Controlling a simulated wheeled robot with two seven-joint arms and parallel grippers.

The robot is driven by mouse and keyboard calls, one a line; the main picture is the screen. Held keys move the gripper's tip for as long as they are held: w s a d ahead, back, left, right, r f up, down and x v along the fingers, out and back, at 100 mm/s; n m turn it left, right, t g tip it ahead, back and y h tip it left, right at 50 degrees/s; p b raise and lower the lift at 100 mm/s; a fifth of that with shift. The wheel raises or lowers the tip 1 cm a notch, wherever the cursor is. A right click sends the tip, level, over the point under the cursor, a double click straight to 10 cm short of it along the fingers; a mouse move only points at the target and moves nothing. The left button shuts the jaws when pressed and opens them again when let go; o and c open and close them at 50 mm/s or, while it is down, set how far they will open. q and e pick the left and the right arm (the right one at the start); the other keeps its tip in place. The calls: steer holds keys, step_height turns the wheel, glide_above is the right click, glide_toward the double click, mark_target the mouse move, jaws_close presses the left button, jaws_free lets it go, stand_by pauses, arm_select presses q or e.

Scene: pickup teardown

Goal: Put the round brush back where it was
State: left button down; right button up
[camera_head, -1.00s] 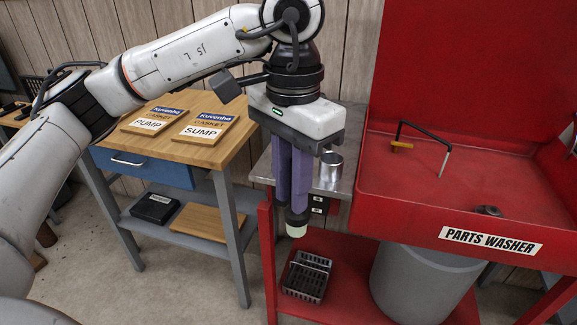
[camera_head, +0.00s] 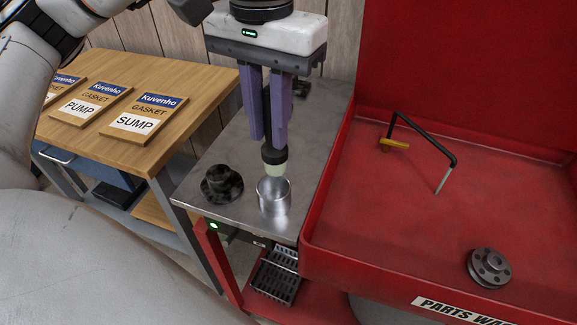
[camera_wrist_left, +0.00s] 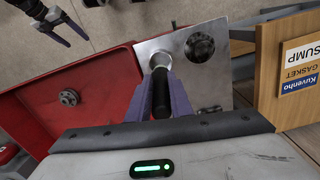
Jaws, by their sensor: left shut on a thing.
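My left gripper (camera_head: 268,138) is shut on the round brush (camera_head: 274,165), which has a dark handle and a pale green-white bristle tip. The brush hangs upright, tip down, at the mouth of a shiny metal cup (camera_head: 273,198) on the steel side table. I cannot tell whether the tip is inside the rim. In the left wrist view, the brush's black handle (camera_wrist_left: 160,96) lies between the purple fingers, with the cup (camera_wrist_left: 160,61) just beyond. My right gripper (camera_wrist_left: 72,33) shows at the top left of the wrist view, fingers apart and empty.
A dark flanged part (camera_head: 222,184) stands left of the cup on the steel table (camera_head: 226,138). The red parts washer (camera_head: 385,230) is at the right, with a spout and a round flange (camera_head: 489,268). A wooden bench (camera_head: 190,90) with gasket boards is at the left.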

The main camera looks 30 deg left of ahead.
mark_target(268, 163)
arm_select(q)
steer(key=f, duration=0.2)
steer(key=s+f, duration=0.1)
steer(key=f, duration=0.1)
steer(key=shift+w+f, duration=0.15)
steer(key=shift+f, duration=2.15)
steer(key=c, duration=1.6)
jaws_free()
steer(key=shift+r, duration=0.1)
step_height(268, 163, up, 12)
steer(key=shift+r, duration=0.15)
